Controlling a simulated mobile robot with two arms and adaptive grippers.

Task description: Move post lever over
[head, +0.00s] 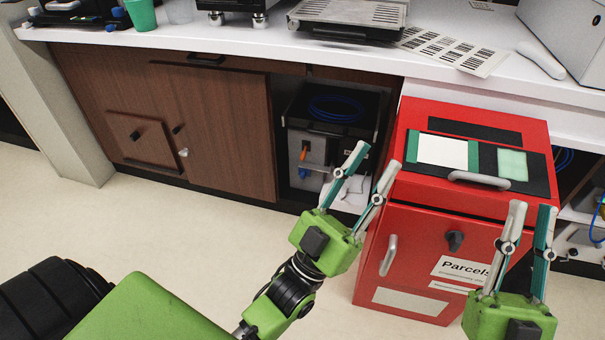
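A red post box (410,255) labelled "Parcels" stands in front of the counter at the right. A dark knob-like lever (454,240) sits on its front, right of a pale upright handle (389,255). A pale horizontal handle (479,179) is on the top flap. My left gripper (370,166) is open and empty, in front of the box's upper left side in the picture. My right gripper (530,215) is open and empty, in front of the box's right side, covering part of the front and label. I cannot tell how far either is from the box.
A white counter (220,38) runs along the back with a grey metal tray device (350,14) and a barcode sheet (455,48). Brown cabinet doors (215,125) and an open bay (325,140) are below. The floor (200,240) left of the box is clear.

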